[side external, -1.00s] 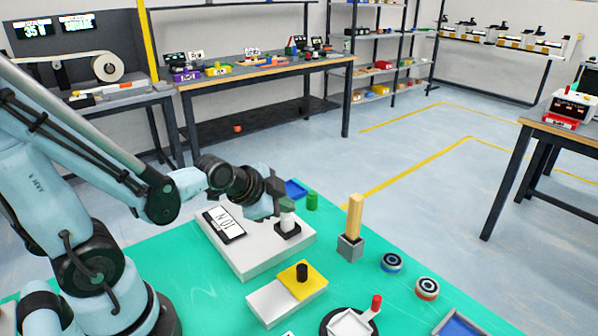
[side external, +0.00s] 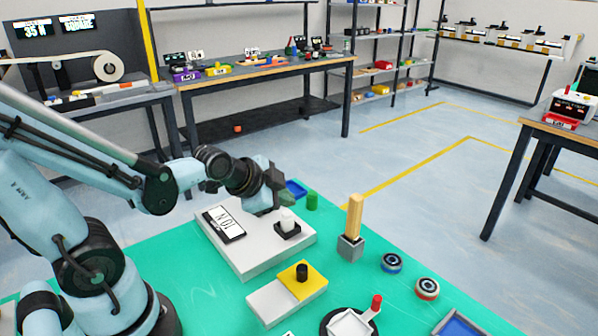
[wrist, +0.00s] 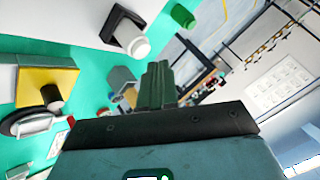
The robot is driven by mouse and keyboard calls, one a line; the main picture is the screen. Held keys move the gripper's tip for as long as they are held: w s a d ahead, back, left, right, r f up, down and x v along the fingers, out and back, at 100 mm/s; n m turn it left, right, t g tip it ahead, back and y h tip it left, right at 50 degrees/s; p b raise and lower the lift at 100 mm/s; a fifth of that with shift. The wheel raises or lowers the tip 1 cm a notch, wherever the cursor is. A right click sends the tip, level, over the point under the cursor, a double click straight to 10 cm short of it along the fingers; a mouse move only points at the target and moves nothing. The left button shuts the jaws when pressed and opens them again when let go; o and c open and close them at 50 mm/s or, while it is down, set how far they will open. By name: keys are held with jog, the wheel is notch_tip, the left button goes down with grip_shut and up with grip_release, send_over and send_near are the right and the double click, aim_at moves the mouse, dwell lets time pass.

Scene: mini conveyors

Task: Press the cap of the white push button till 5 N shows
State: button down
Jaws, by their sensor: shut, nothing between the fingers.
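The white push button's cap (side external: 287,218) stands upright on a black square base (side external: 287,231) on a white box (side external: 250,251). A black-framed display (side external: 224,224) on the box shows turned text that looks like 10 N, though it is small. My gripper (side external: 280,206) is shut and empty, its fingertips just behind and to the left of the cap, apparently clear of it. In the wrist view, the shut fingers (wrist: 158,84) lie to the lower right of the white cap (wrist: 132,42), with a gap between them.
A wooden block (side external: 354,215) stands in a grey holder right of the box. A green cylinder (side external: 312,201) and blue tray (side external: 296,188) lie behind. A yellow plate with a black knob (side external: 302,273) is in front. Green mat is clear between box and holder.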

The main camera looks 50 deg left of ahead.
jog(key=shift+r, duration=2.5)
jog(key=s+d+n+g+h, duration=0.1)
jog(key=s+d+n+g, duration=0.1)
jog(key=s+d+n, duration=0.2)
jog(key=s+n, duration=0.1)
jog(key=n, duration=0.2)
jog(key=shift+f+n, duration=0.4)
dwell(1.3)
notch_tip(320, 180, up, 5)
jog(key=m+t+y, duration=0.1)
jog(key=m+t, duration=0.1)
jog(key=m, duration=0.6)
send_over(284, 219)
jog(key=shift+w+f, duration=0.1)
jog(key=shift+f, duration=0.1)
jog(key=shift+f, duration=0.1)
jog(key=shift+f, duration=4.35)
